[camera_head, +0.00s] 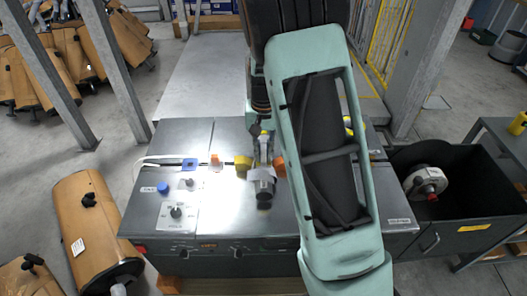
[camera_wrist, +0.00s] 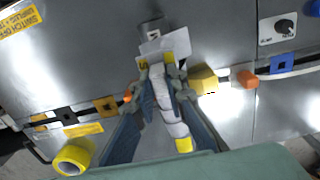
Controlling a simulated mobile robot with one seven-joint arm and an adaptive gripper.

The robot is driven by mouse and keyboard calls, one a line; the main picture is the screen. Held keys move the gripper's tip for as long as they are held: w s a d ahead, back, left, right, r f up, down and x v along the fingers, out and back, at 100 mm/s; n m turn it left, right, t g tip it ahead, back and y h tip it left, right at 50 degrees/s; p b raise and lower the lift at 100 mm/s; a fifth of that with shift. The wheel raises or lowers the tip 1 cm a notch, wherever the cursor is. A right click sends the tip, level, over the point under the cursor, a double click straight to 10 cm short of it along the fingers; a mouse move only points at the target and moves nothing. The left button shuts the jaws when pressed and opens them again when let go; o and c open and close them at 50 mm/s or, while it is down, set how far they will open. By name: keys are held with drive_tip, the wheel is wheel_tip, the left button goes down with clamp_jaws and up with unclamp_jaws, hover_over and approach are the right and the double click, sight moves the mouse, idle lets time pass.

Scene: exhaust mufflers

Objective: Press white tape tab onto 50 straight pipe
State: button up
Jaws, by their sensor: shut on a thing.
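A pale grey straight pipe (camera_wrist: 165,100) runs between my fingers in the wrist view, with a yellow mark near its lower end. In the head view its dark open end (camera_head: 265,188) points toward the front of the bench. The white tape tab (camera_wrist: 167,44) lies across the pipe just beyond my fingertips, with its edges sticking out to the sides. It also shows in the head view (camera_head: 262,173). My gripper (camera_wrist: 162,78) has its fingers on both sides of the pipe, shut on it. The tab's contact underneath is hidden.
The pipe is above a grey metal bench (camera_head: 225,200). Yellow (camera_wrist: 203,80) and orange (camera_wrist: 247,78) blocks stand beside it. A yellow tape roll (camera_wrist: 72,157) is at lower left in the wrist view. A dark bin (camera_head: 465,205) adjoins on the right; a brown muffler (camera_head: 90,225) is at left.

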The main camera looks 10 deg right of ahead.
sight(264, 177)
drive_tip(key=shift+f+b, duration=2.4)
drive_tip(key=shift+f, duration=1.1)
drive_tip(key=shift+f+b, duration=0.3)
drive_tip(key=shift+f, duration=0.15)
drive_tip(key=shift+r, duration=0.1)
drive_tip(key=shift+r+p, duration=0.45)
drive_tip(key=shift+r, duration=0.05)
drive_tip(key=shift+f, duration=0.45)
drive_tip(key=shift+r+p, duration=2.15)
drive_tip(key=shift+r, duration=1.3)
